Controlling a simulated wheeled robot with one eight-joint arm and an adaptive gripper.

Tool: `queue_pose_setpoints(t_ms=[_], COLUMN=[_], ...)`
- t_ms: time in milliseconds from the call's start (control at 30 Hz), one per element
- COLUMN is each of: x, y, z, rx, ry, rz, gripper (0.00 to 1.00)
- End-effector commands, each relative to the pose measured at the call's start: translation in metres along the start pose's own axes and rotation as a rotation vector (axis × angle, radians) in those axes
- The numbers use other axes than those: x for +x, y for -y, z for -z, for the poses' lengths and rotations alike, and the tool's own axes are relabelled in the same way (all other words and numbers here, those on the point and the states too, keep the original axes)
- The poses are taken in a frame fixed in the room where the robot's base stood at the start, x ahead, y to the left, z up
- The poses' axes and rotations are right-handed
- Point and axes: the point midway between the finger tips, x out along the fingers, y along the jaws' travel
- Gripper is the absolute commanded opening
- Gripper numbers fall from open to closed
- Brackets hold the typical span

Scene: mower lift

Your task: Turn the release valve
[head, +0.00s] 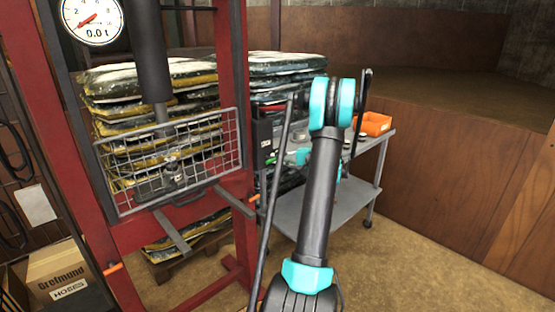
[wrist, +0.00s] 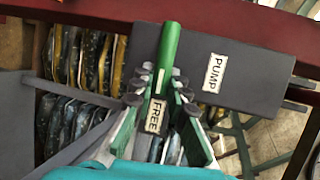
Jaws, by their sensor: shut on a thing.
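The green release valve lever (wrist: 169,48) shows in the wrist view, standing out across a dark pump box (wrist: 245,85) with a "PUMP" label. My gripper (wrist: 160,98) is shut on the lever, with a finger on each side of it. A "FREE" label (wrist: 155,116) shows between the fingers. In the head view the pump box (head: 262,140) is fixed beside the right post of the red press frame. My gripper is mostly hidden behind my arm there, and the lever is hard to make out.
The red press frame (head: 235,100) has a wire guard (head: 170,160) and a gauge (head: 92,20) with its needle low and "0.0 t" shown. Stacked bags (head: 285,62) stand behind. A grey cart (head: 330,205) with an orange bin (head: 374,124) is at right. Open floor lies at front right.

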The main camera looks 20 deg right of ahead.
Motion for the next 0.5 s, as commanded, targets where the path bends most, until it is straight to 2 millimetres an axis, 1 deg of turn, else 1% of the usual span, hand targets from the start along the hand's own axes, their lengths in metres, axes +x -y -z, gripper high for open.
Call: queue_pose_setpoints(t_ms=[400,433,500], x=[-0.0001,-0.0001,0.0], y=[-0.0017,-0.0016,-0.0014], z=[-0.0007,-0.0007,-0.0007], rx=[0.004,0.004,0.004], ry=[0.002,0.002,0.002], rz=[-0.002,-0.002,-0.001], gripper=[0.0,0.18,0.27])
